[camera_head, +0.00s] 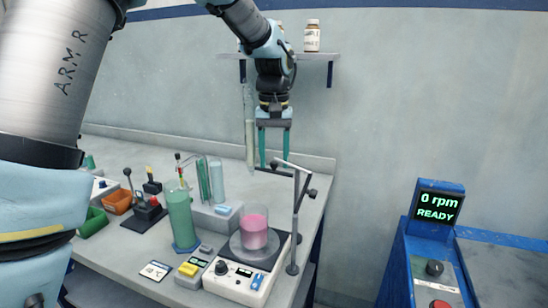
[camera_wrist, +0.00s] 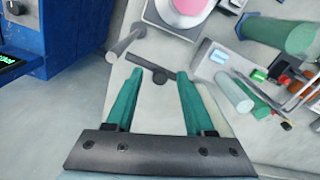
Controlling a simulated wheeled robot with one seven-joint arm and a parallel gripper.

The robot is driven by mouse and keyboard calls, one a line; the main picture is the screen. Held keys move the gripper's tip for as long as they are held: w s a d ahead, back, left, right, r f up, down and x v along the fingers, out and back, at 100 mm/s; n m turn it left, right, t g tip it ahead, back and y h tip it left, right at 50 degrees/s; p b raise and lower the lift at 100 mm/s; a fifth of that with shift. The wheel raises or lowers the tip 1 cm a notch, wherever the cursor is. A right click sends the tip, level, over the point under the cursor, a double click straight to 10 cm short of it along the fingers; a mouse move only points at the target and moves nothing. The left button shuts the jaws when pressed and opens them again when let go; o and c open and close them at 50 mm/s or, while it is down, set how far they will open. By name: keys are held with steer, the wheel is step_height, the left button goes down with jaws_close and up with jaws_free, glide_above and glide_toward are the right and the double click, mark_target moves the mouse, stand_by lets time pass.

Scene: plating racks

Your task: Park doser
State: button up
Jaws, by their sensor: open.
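My gripper (camera_head: 274,150) is open and empty, its teal fingers pointing down above the back right of the bench. In the wrist view, my open fingers (camera_wrist: 158,85) have a dark round knob (camera_wrist: 160,76) showing between their tips; I cannot tell how far below it is. What looks like the doser is a grey post with a swing arm (camera_head: 296,210) beside the stirrer, with a dark knob on its side. It also shows in the wrist view (camera_wrist: 122,46). A beaker of pink liquid (camera_head: 254,228) stands on the white stirrer (camera_head: 232,280), left of the post.
A tall green cylinder (camera_head: 181,220), tubes (camera_head: 217,181) and small tools stand left of the stirrer. A pale upright tube (camera_head: 250,140) shows close left of my gripper. A wall shelf (camera_head: 325,56) holds a bottle (camera_head: 312,36). A blue console (camera_head: 436,212) reads 0 rpm READY.

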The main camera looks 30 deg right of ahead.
step_height(320, 180, up, 11)
steer(key=b, duration=0.2)
stand_by(0.4)
steer(key=shift+s+a+f, duration=0.1)
steer(key=shift+f, duration=0.05)
stand_by(0.3)
